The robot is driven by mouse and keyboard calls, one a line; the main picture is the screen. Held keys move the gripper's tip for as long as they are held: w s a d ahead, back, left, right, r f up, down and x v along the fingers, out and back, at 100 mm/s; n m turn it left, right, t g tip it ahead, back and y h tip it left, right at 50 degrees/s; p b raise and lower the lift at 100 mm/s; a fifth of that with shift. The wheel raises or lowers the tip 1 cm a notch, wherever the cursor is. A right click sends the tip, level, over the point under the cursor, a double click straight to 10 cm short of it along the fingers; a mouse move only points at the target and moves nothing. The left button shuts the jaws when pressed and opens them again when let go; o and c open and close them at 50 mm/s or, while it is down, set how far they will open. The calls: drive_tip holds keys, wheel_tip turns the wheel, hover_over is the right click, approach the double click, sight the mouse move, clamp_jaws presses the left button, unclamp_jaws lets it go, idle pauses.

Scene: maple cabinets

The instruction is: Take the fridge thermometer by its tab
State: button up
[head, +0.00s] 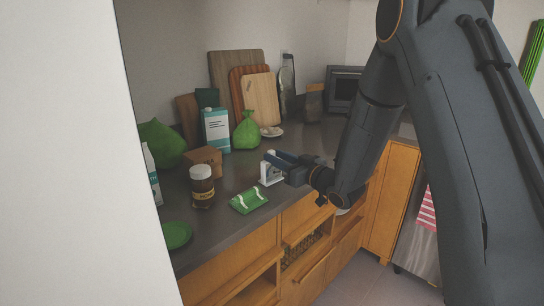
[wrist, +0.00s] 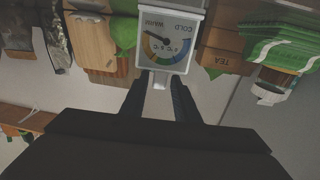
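The fridge thermometer (wrist: 168,45) is a white upright block with a coloured dial marked COLD and WARM. It appears upside down in the wrist view, with a small pale tab (wrist: 158,83) sticking out toward me. My gripper (wrist: 158,92) is open, with one dark finger on each side of the tab. I cannot tell whether either finger touches it. In the head view the thermometer (head: 267,175) stands on the dark counter near its front edge, partly hidden by my gripper (head: 275,160).
Behind are a brown box (head: 206,157), a carton (head: 216,130), a green bag (head: 246,130) and cutting boards (head: 260,98). A green plate (head: 177,235) lies at the near left.

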clamp_jaws()
wheel_tip(320, 180, up, 6)
drive_tip(key=p, duration=0.3)
drive_tip(key=shift+p, duration=0.35)
drive_tip(key=shift+d, duration=0.15)
